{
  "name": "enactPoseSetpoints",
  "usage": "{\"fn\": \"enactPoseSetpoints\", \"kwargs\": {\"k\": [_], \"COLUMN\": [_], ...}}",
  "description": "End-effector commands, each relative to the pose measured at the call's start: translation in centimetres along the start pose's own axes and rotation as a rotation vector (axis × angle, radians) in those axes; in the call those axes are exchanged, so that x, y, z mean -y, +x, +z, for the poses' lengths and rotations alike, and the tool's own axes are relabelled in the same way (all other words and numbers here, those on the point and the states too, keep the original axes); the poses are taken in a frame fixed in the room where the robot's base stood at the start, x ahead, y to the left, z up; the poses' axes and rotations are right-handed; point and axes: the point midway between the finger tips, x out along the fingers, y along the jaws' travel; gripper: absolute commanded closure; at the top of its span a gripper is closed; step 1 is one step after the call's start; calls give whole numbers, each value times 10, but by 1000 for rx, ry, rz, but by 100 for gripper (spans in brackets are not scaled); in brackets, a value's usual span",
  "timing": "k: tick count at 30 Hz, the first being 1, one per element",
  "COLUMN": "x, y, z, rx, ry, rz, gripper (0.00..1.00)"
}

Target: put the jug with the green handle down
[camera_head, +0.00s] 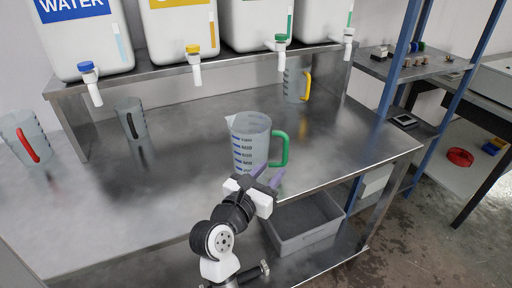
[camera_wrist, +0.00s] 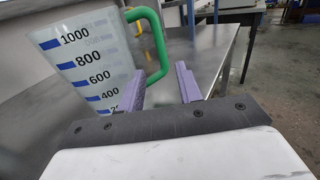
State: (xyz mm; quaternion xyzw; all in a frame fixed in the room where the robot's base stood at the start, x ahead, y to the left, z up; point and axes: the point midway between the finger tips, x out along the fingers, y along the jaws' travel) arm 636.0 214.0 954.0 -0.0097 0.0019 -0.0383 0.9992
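The clear jug (camera_head: 249,140) with the green handle (camera_head: 281,148) is upright at the front middle of the steel table (camera_head: 190,165) and appears to stand on it. Its base is partly hidden by my gripper. My gripper (camera_head: 267,175) is just in front of and below the handle. In the wrist view, the jug (camera_wrist: 85,60) is at the left with blue volume marks. The purple fingers of my gripper (camera_wrist: 158,87) are spread apart. The green handle (camera_wrist: 155,45) shows beyond the gap, and nothing is clearly clamped between the fingers.
A red-handled jug (camera_head: 24,138) and a black-handled jug (camera_head: 131,119) stand at the left. A yellow-handled jug (camera_head: 297,85) is at the back under a raised shelf (camera_head: 160,72) with several tap containers. A grey bin (camera_head: 305,222) sits below the table. The right tabletop is clear.

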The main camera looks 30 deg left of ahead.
Motion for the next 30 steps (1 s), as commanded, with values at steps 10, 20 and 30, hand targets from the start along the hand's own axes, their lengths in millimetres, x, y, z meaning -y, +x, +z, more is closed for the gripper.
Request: {"fn": "enactPoseSetpoints", "kwargs": {"k": [10, 20, 30], "x": [2, 5, 4], "y": [34, 77, 78], "z": [2, 1, 0], "rx": [2, 3, 3], "ry": [-1, -1, -1], "rz": [-2, -1, 0], "gripper": [65, 65, 76]}}
